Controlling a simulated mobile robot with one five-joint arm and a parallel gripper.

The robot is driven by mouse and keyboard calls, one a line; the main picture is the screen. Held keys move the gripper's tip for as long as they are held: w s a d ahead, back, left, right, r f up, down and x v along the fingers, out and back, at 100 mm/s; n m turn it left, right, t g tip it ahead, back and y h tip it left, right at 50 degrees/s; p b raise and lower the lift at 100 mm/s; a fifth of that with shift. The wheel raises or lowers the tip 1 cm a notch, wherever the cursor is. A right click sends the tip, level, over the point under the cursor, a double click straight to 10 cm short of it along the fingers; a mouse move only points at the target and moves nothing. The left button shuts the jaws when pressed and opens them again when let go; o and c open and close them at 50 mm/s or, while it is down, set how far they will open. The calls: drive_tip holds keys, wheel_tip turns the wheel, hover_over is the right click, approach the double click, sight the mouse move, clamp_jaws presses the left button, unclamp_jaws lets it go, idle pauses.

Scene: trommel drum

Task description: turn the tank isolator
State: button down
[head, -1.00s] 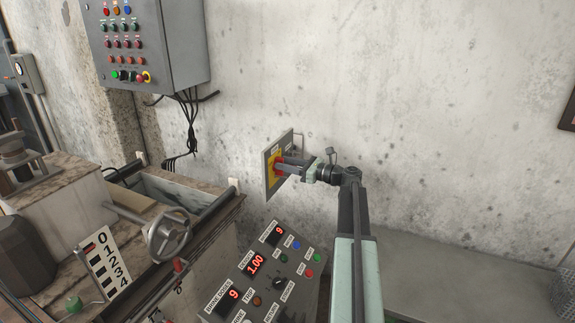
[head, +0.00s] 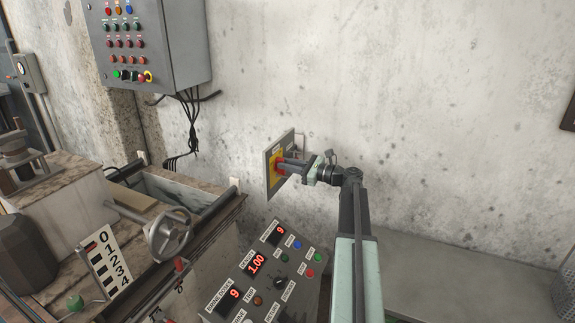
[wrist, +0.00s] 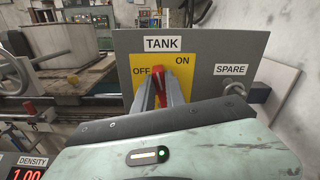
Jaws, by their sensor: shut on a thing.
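The tank isolator is a red handle (wrist: 158,83) on a yellow plate (wrist: 196,80) marked OFF at left and ON at right, on a grey box (wrist: 230,48) labelled TANK. My gripper (wrist: 161,96) is shut on the red handle, a finger on each side of it. The handle's tip shows between the fingers and points up, close to the OFF word. In the head view my gripper (head: 287,165) reaches left to the yellow plate (head: 275,164) on the box, and the fingers partly hide the handle.
A SPARE knob (wrist: 234,90) sits to the right on the same box. In the head view a control panel (head: 262,275) with red displays stands below my arm. A handwheel (head: 170,234) is to the left, and a grey cabinet (head: 165,45) hangs above left.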

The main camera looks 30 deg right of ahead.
drive_tip(key=n, duration=0.4)
drive_tip(key=f+n, duration=0.1)
drive_tip(key=n, duration=0.3)
drive_tip(key=a+n+b, duration=0.1)
drive_tip(key=n, duration=0.2)
drive_tip(key=shift+s+a+f+n, duration=0.1)
drive_tip(key=shift+s+f+n, duration=0.05)
drive_tip(key=shift+s+n, duration=0.25)
drive_tip(key=shift+f+n+b, duration=0.25)
drive_tip(key=shift+n+b, duration=0.1)
drive_tip(key=shift+n, duration=1.45)
drive_tip(key=c, duration=1.4)
unclamp_jaws()
drive_tip(key=v, duration=0.7)
drive_tip(key=shift+s+d, duration=0.2)
drive_tip(key=shift+s, duration=0.1)
